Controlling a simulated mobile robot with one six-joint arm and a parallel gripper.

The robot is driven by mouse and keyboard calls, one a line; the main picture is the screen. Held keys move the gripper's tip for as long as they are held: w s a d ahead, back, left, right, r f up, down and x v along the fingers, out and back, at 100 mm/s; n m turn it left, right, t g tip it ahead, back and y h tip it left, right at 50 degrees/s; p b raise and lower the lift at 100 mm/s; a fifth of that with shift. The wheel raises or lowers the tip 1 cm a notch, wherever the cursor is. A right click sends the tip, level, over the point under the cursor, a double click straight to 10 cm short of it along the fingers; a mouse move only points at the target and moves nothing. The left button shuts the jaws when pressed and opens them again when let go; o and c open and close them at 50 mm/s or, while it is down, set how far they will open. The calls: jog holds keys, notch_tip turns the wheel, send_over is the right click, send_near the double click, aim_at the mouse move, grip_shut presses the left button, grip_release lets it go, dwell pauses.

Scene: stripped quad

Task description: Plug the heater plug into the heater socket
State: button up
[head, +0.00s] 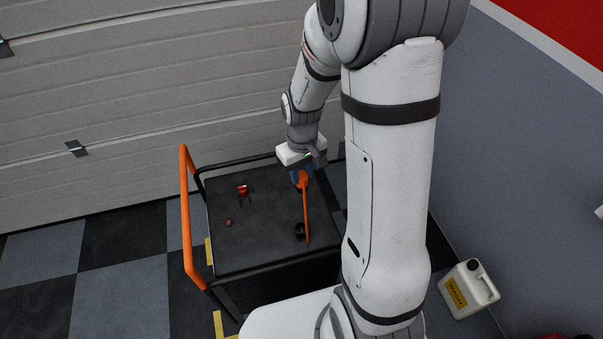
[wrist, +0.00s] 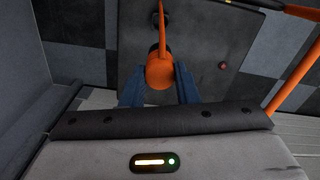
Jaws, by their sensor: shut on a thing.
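My gripper (head: 301,171) is above the far right part of a black cart top. Its two blue fingers are shut on an orange plug (wrist: 160,73). In the head view the orange plug (head: 302,181) shows just below the fingers, and an orange cable (head: 306,215) runs from it towards the near side. A black round fitting (head: 300,231) stands by the cable's near end. A red-and-black piece (head: 243,190) sits left of the gripper on the cart top. I cannot tell which of these fittings is the heater socket. The plug's front end is hidden.
The cart top (head: 262,255) has a small red knob (head: 228,222) and much bare room at the left and front. An orange handle (head: 187,215) rises at its left edge. A white canister (head: 468,289) stands on the floor at right. A ribbed door is behind.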

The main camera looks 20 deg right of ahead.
aim_at(302, 174)
notch_tip(302, 174, up, 20)
jog(key=p, duration=1.3)
jog(key=shift+p, duration=0.35)
jog(key=s+d+b, duration=0.1)
jog(key=s+d, duration=0.5)
jog(key=d, duration=0.6)
jog(key=shift+d, duration=0.35)
jog(key=shift+d, duration=0.1)
jog(key=s+d, duration=0.6)
jog(key=d, duration=0.6)
jog(key=shift+d+b, duration=0.25)
jog(key=shift+b, duration=0.1)
jog(key=shift+d, duration=0.1)
